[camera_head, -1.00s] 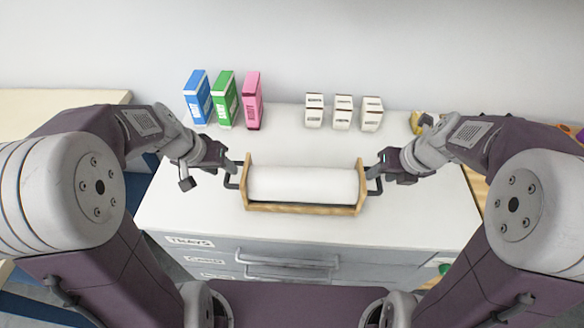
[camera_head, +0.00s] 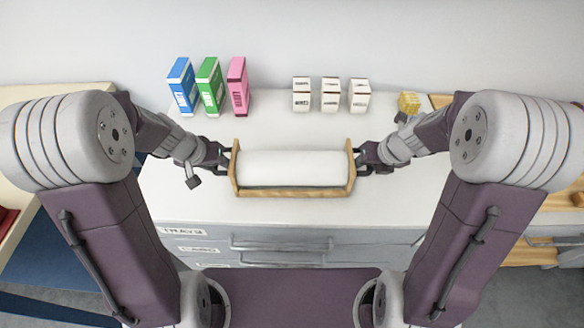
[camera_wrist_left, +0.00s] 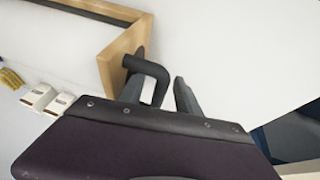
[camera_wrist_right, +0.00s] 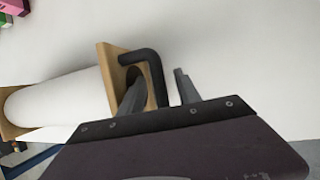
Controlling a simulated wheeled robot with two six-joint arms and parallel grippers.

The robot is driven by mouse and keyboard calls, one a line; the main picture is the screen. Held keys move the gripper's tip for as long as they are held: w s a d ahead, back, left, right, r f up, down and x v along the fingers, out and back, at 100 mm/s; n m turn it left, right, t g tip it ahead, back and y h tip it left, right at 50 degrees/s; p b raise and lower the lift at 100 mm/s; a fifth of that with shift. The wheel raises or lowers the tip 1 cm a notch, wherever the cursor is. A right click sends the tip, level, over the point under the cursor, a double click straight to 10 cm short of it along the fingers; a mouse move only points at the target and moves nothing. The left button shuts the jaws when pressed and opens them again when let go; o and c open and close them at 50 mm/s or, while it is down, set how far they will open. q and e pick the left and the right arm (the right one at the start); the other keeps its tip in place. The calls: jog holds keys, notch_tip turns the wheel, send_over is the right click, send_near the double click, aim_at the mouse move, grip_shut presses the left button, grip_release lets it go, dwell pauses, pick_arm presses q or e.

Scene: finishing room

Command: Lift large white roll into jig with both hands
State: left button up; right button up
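The large white roll (camera_head: 291,168) lies lengthwise between the two end plates of the wooden jig (camera_head: 292,193) on the white counter. It also shows in the right wrist view (camera_wrist_right: 62,103). My left gripper (camera_head: 229,158) is at the jig's left end, its open fingers on either side of a black bent handle (camera_wrist_left: 152,72) by the end plate. My right gripper (camera_head: 361,160) is at the right end, with open fingers on either side of the other black handle (camera_wrist_right: 154,72). Neither gripper is visibly closed on its handle. The roll's underside is hidden.
Blue (camera_head: 184,86), green (camera_head: 210,86) and pink (camera_head: 238,86) boxes stand at the back left. Several small white boxes (camera_head: 331,95) stand at the back middle. A yellow item (camera_head: 409,102) is at the back right. Labelled drawers (camera_head: 280,243) lie below the counter's front edge.

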pick_arm(q)
jog(key=shift+w+d+f, duration=0.15)
jog(key=shift+w+f, duration=0.1)
jog(key=shift+f, duration=0.4)
pick_arm(e)
jog(key=shift+w+a+f, duration=0.1)
jog(key=shift+w+f, duration=0.15)
jog(key=shift+f, duration=0.45)
pick_arm(q)
grip_shut()
pick_arm(e)
grip_shut()
jog(key=shift+r, duration=0.1)
